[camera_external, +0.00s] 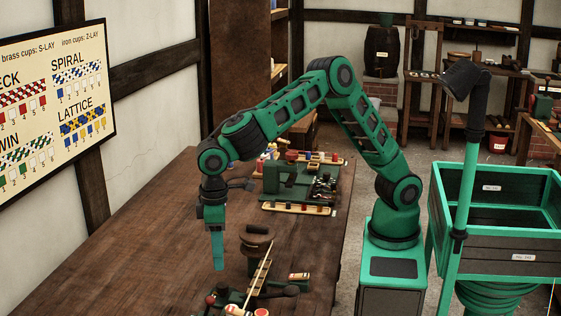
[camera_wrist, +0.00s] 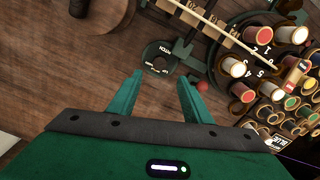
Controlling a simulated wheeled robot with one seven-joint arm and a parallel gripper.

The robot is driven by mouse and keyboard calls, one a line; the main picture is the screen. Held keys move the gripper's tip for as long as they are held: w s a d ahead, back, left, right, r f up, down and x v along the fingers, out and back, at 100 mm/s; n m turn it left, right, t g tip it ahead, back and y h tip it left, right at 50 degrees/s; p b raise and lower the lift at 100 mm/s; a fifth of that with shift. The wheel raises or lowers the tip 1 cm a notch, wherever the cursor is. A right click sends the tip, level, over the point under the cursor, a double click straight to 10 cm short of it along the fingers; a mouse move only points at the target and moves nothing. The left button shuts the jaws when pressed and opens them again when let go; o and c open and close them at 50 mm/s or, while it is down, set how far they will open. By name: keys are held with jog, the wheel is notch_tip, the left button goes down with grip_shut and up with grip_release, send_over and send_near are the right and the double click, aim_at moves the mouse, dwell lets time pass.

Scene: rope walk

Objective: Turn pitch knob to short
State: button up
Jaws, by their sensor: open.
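The pitch knob (camera_wrist: 159,62) is a small dark round knob on a dark green plate in the wrist view. White lettering runs around it, too small to read which mark it points to. My gripper (camera_wrist: 160,78) is open, with its two green fingers apart, one on each side below the knob in the picture. Nothing is between the fingertips, and I cannot tell their height above the knob. In the external view my gripper (camera_external: 218,268) points down over the bench, near the green machine at the front. The knob cannot be made out there.
A red ball handle (camera_wrist: 202,86) sits just right of the right finger. Several numbered spools (camera_wrist: 264,30) crowd the right side. A wooden bar (camera_wrist: 222,35) crosses above. The wooden bench (camera_external: 150,240) is clear to the left. A green machine (camera_external: 290,180) stands farther back.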

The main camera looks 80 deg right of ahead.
aim_at(221, 284)
notch_tip(221, 284, down, 10)
jog(key=shift+d+r, duration=0.1)
jog(key=shift+r, duration=0.15)
jog(key=shift+c, duration=0.7)
jog(key=c, duration=0.9)
